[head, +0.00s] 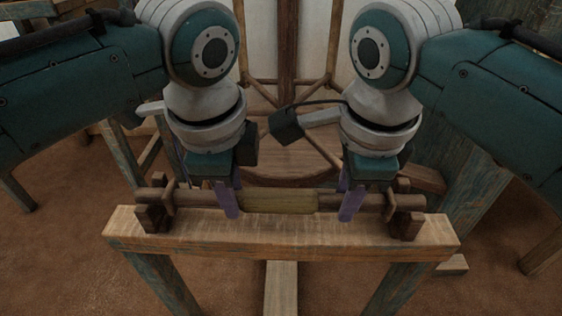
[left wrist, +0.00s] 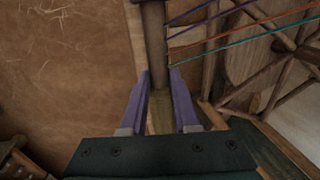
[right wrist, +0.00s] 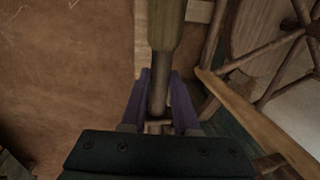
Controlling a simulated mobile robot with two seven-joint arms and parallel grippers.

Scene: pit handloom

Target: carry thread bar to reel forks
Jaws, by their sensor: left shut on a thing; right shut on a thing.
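The thread bar is a dark round wooden rod with a pale yellowish middle section (head: 279,201). It lies level across the top of a low wooden stand (head: 285,236). Its ends are at dark wooden fork blocks, left (head: 153,216) and right (head: 406,221); I cannot tell whether it rests in them or is just above. My left gripper (head: 228,200) is shut on the bar left of the pale section's middle, fingers pointing down. My right gripper (head: 351,202) is shut on the darker rod to the right. The bar runs between the fingers in the left wrist view (left wrist: 156,45) and right wrist view (right wrist: 160,85).
A wooden frame with spokes (head: 286,45) stands close behind the stand; it also shows in the right wrist view (right wrist: 275,60). Coloured threads (left wrist: 235,22) cross the left wrist view at upper right. Brown floor in front of the stand is clear.

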